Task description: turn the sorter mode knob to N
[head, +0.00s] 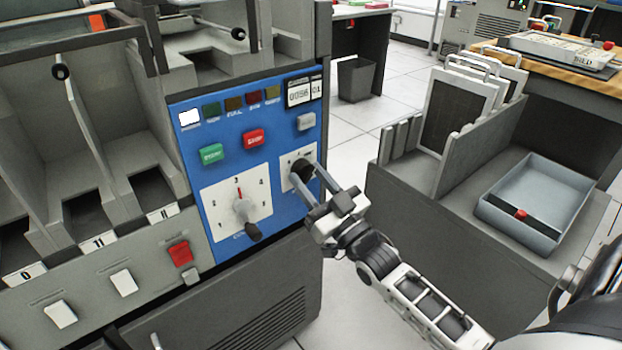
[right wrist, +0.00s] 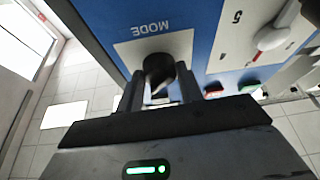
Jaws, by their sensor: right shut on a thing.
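The mode knob (head: 301,172) is a small black knob on a white plate at the right of the sorter's blue panel (head: 286,232). In the right wrist view the knob (right wrist: 158,68) sits beside the word MODE, which appears upside down. My right gripper (head: 306,181) reaches in from the lower right, and its two fingers are shut on the knob, one on each side. The fingers cover part of the plate, and I cannot read the letters around the knob or tell where it points. My left gripper is not in view.
A larger dial (head: 241,208) with a black-tipped handle is left of the knob. A green START button (head: 211,154), a red STOP button (head: 253,139) and a grey button (head: 306,121) are above. A grey cart (head: 420,225) with a tray stands to the right, with floor between.

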